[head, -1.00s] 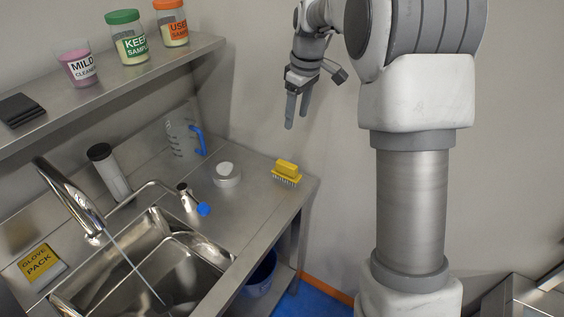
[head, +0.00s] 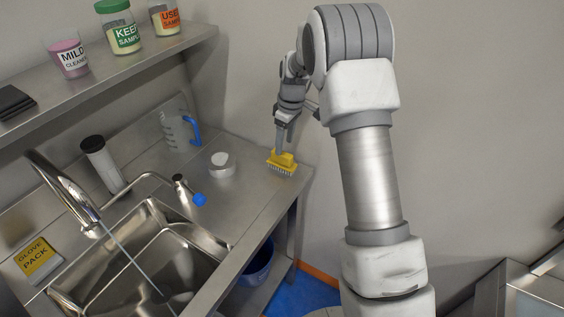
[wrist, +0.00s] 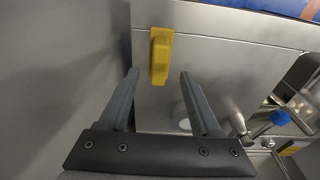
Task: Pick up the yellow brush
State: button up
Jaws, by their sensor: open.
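The yellow brush (head: 282,161) lies bristles down on the steel counter (head: 236,192), near its right end. In the wrist view the brush (wrist: 161,54) shows from above, just beyond the fingertips and roughly midway between them. My gripper (head: 283,143) points down over the brush in the head view, with its fingers partly in front of the brush's far side. In the wrist view my gripper (wrist: 160,76) is open, with a finger on each side and nothing held. I cannot tell the exact height gap to the brush.
A white-lidded round container (head: 222,165) and a clear jug with a blue handle (head: 180,132) stand left of the brush. A blue-tipped tap (head: 190,191) and the sink (head: 150,262) lie nearer. A wall is close behind. A shelf (head: 110,72) with jars hangs at upper left.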

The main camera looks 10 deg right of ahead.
aim_at(282, 161)
jog(key=shift+w+a+f+p, duration=0.1)
jog(key=shift+f, duration=0.8)
jog(key=shift+w+a+f+p, duration=0.15)
jog(key=shift+f, duration=0.8)
jog(key=shift+w+a+f+p, duration=0.1)
jog(key=shift+f, duration=0.8)
grip_shut()
